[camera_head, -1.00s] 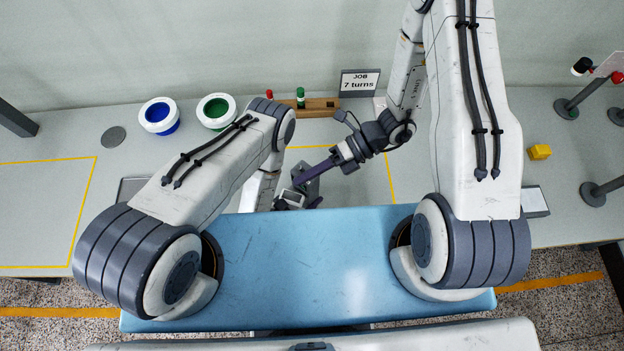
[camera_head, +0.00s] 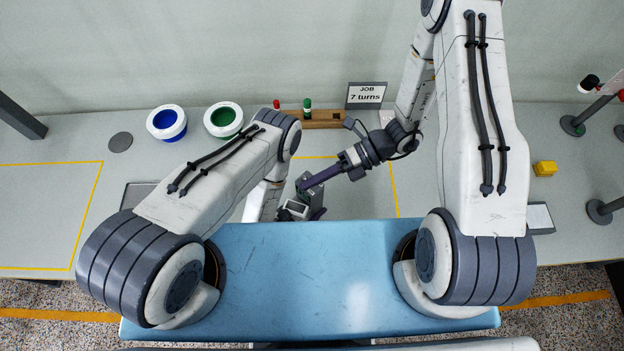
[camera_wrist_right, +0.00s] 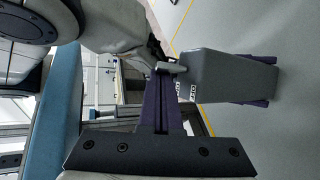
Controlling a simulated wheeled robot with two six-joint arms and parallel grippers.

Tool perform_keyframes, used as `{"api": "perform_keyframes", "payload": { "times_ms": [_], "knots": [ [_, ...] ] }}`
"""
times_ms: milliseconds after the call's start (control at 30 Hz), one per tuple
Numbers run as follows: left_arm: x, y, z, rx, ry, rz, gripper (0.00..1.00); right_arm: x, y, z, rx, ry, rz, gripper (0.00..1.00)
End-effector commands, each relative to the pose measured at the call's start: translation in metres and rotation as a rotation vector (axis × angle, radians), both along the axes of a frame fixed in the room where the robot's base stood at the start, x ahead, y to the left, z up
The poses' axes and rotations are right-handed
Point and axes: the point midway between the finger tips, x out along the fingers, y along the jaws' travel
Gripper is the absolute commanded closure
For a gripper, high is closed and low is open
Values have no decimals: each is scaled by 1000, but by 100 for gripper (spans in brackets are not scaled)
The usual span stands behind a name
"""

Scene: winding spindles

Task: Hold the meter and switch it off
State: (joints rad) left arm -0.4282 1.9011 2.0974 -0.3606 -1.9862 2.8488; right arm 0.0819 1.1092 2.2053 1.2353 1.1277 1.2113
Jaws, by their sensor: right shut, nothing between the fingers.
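The meter (camera_head: 297,208) is a grey box with a pale display, in front of my body near the blue front edge in the head view. In the right wrist view its grey housing (camera_wrist_right: 232,80) carries ON/OFF lettering, and a grey lever (camera_wrist_right: 174,67) is at its near end. My right gripper (camera_head: 304,185) is shut and empty, its purple fingertips (camera_wrist_right: 163,82) right by the lever; I cannot tell whether they touch. Purple fingers of my left gripper (camera_wrist_right: 262,103) show on both sides of the meter and hold it. The lever's exact position is unclear.
A yellow block (camera_head: 544,168) and dark stands (camera_head: 573,125) are at the right.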

Motion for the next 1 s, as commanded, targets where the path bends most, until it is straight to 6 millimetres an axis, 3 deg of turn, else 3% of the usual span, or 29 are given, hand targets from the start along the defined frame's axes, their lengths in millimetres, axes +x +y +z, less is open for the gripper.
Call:
{"api": "perform_keyframes", "payload": {
  "times_ms": [467,1000],
  "knots": [
    [0,0,0,0,0,0,100,3,-3,-1,76,76,-2,100],
    [0,0,0,0,0,-1,100,11,-11,-2,332,333,0,100]
  ]
}}
